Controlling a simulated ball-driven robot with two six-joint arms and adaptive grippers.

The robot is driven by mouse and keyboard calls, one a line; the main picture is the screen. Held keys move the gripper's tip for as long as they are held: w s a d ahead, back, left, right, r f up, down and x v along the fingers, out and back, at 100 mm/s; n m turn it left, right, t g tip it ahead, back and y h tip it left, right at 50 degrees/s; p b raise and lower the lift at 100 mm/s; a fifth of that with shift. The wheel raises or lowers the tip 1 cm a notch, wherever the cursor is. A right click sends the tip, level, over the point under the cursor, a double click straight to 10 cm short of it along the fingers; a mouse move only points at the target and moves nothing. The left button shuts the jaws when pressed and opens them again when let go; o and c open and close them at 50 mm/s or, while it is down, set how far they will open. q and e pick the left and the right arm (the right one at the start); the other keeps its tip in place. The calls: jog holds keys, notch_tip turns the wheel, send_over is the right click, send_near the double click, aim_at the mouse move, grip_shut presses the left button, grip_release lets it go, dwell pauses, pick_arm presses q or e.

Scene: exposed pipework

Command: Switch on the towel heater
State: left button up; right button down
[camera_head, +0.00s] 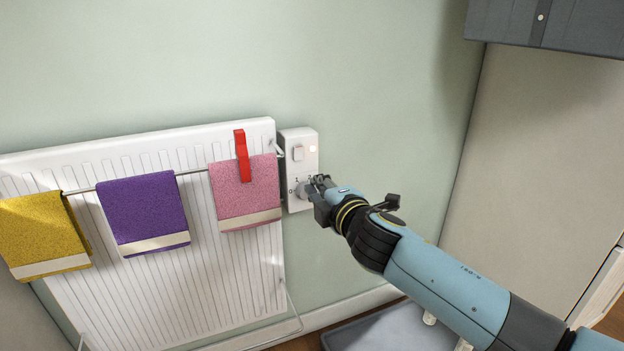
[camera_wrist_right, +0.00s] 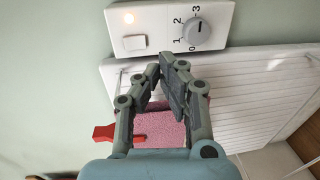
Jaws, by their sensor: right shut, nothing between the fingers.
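The towel heater (camera_head: 150,290) is a white ribbed wall panel at the left of the head view. Its white control box (camera_head: 301,135) is on the wall at its right edge, with a rocker switch (camera_head: 297,153), a small lit lamp (camera_head: 312,148) and a dial (camera_head: 301,188). The wrist view shows the dial (camera_wrist_right: 204,33) marked 0 to 3, the switch (camera_wrist_right: 134,42) and the glowing lamp (camera_wrist_right: 129,18). I cannot tell the dial's exact setting. My right gripper (camera_head: 318,185) is shut and empty beside the dial; contact is unclear. My left gripper is out of view.
Yellow (camera_head: 40,232), purple (camera_head: 142,210) and pink (camera_head: 246,192) towels hang on a rail across the heater. A red clip (camera_head: 242,156) is on the pink towel. A grey tray (camera_head: 375,328) lies low beneath my right arm. A dark cabinet (camera_head: 580,25) hangs upper right.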

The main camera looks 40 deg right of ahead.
jog(key=s+a+f+m+g+y+p, duration=0.1)
jog(key=s+f+m+g+p, duration=0.6)
jog(key=s+f, duration=1.95)
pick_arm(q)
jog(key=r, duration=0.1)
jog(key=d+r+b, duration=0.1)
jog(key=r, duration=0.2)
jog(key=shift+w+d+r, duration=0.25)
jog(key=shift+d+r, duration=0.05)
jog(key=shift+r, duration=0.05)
pick_arm(e)
jog(key=s+a+f+m+g, duration=0.1)
jog(key=s+f+m+g, duration=0.1)
jog(key=s, duration=0.7)
jog(key=s+a+f+m+g+y, duration=0.1)
jog(key=s+f+m+g, duration=0.2)
jog(key=s+f, duration=0.4)
jog(key=s+a+f+m+g+y, duration=0.1)
jog(key=s+f+m+g, duration=0.2)
jog(key=s, duration=1)
notch_tip(320, 180, down, 2)
jog(key=shift+a+f+g, duration=0.1)
jog(key=shift+a+g, duration=0.3)
jog(key=shift+g, duration=0.1)
